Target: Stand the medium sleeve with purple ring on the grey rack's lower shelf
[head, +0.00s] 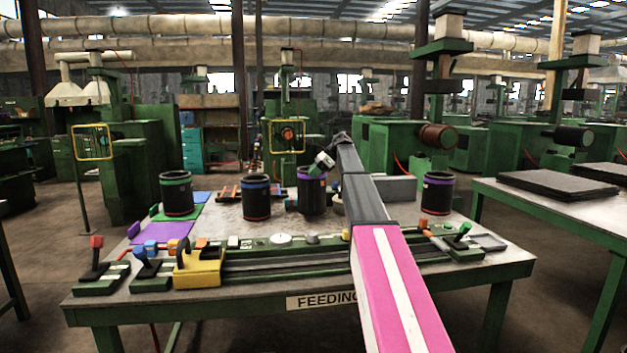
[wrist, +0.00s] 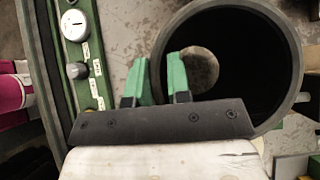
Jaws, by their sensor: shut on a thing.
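The black sleeve with a purple ring (head: 312,194) is upright near the middle of the table. My gripper (head: 318,168) is at its top edge, shut on its wall. In the wrist view, the green fingers (wrist: 160,78) straddle the left side of the sleeve's round rim (wrist: 297,60), one outside and one inside. I cannot tell whether its base touches the table. Another black sleeve with a purple ring (head: 437,195) stands at the right. A grey block-like thing (head: 398,190), perhaps the grey rack, is partly hidden behind my arm; its shelves do not show.
Sleeves with a green ring (head: 177,195) and a blue ring (head: 256,198) stand to the left. Purple (head: 160,233), green and blue mats lie at the table's left. A yellow block (head: 199,270), levers and a control rail line the front edge.

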